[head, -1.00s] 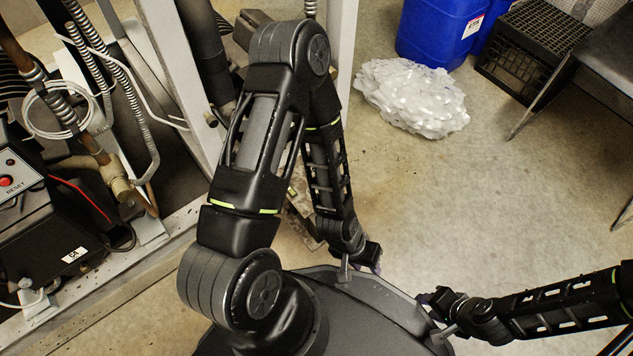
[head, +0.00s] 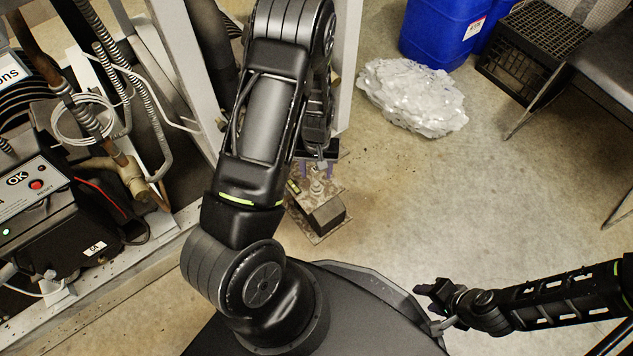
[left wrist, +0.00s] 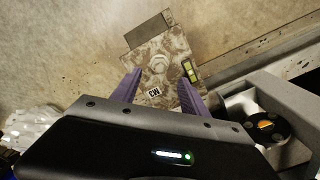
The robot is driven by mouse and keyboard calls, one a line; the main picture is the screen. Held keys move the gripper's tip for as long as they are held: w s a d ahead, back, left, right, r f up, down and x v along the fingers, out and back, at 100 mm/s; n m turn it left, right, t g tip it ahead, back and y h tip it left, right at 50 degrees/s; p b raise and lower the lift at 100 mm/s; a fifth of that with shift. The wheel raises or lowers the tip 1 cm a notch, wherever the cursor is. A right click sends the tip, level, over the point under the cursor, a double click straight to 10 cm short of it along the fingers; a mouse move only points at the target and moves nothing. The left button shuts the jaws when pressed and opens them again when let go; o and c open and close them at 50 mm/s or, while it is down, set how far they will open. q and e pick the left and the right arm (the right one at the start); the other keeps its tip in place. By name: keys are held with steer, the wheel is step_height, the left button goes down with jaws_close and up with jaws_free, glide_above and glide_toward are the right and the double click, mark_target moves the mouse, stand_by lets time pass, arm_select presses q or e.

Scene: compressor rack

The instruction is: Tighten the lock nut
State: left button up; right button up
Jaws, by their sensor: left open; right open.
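A lock nut (left wrist: 160,64) sits on a worn, blotchy metal plate (left wrist: 168,80) with a "CW" label and a small yellow-green level. In the head view, the plate (head: 334,232) is below my left arm, with a dark block on its near end and an upright threaded fitting (head: 317,186). My left gripper (head: 318,166) is open above the plate's far end. In the left wrist view its purple fingers (left wrist: 158,90) are spread on either side of the nut, apparently not touching it. My right gripper (head: 429,308) is open and empty beside my base.
A rack post (head: 345,70) stands close beside my left arm. A control box with a red button (head: 37,185) and hoses are at left. A clear plastic bundle (head: 414,97), blue drum (head: 438,32) and black crate (head: 532,45) are behind. The floor at centre right is clear.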

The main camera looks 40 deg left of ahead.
mark_target(316, 184)
arm_select(q)
step_height(316, 184, down, 8)
steer(key=b, duration=0.3)
steer(key=shift+r, duration=0.15)
jaws_close()
stand_by(0.4)
